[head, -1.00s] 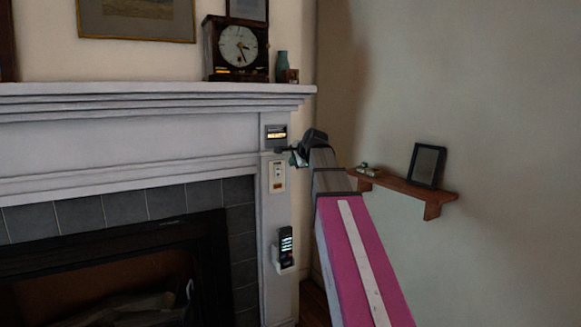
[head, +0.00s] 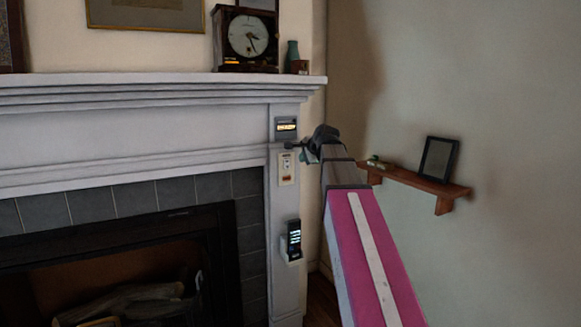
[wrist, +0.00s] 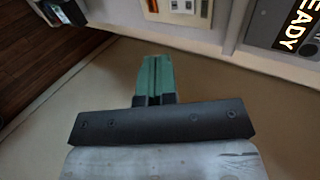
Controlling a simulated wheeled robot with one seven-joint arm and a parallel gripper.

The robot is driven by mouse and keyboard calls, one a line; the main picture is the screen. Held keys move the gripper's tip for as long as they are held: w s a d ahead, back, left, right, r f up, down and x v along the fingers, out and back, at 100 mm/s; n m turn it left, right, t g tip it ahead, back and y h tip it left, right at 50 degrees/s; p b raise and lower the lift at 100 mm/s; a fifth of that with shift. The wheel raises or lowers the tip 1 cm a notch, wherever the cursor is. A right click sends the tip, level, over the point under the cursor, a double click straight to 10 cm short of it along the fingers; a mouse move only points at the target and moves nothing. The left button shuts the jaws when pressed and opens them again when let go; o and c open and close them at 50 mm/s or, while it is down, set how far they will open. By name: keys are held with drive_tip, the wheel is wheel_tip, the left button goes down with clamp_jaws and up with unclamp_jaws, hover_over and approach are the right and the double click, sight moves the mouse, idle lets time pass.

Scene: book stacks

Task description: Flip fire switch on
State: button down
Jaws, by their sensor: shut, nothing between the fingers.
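The fire switch is likely the small pale plate (head: 286,168) on the white mantel's right-hand column, between two dark devices. Its lower part shows in the head view; its top is close to my gripper. In the wrist view a pale plate (wrist: 182,9) is cut off at the top edge, so the switch's position is unclear. My gripper (head: 291,146) is shut and empty in front of the column, near the plate's upper end. Its green fingers (wrist: 155,62) are together in the wrist view, just below the plate in the picture. I cannot tell whether they touch it.
A lit display (head: 286,127) is above the plate; it reads "READY" in the wrist view (wrist: 299,25). A dark handset (head: 294,240) hangs below. The mantel shelf (head: 160,90) juts out above. A wooden wall shelf (head: 415,182) with a frame (head: 438,159) is to the right.

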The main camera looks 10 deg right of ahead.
approach(287, 168)
wheel_tip(287, 168, down, 3)
drive_tip(key=w, duration=0.3)
drive_tip(key=w+a+f, duration=0.1)
drive_tip(key=w, duration=0.1)
drive_tip(key=shift+a, duration=0.15)
drive_tip(key=shift+w+a, duration=0.15)
drive_tip(key=shift+w, duration=0.15)
drive_tip(key=shift+w+f, duration=0.1)
drive_tip(key=shift+w, duration=0.05)
idle(0.3)
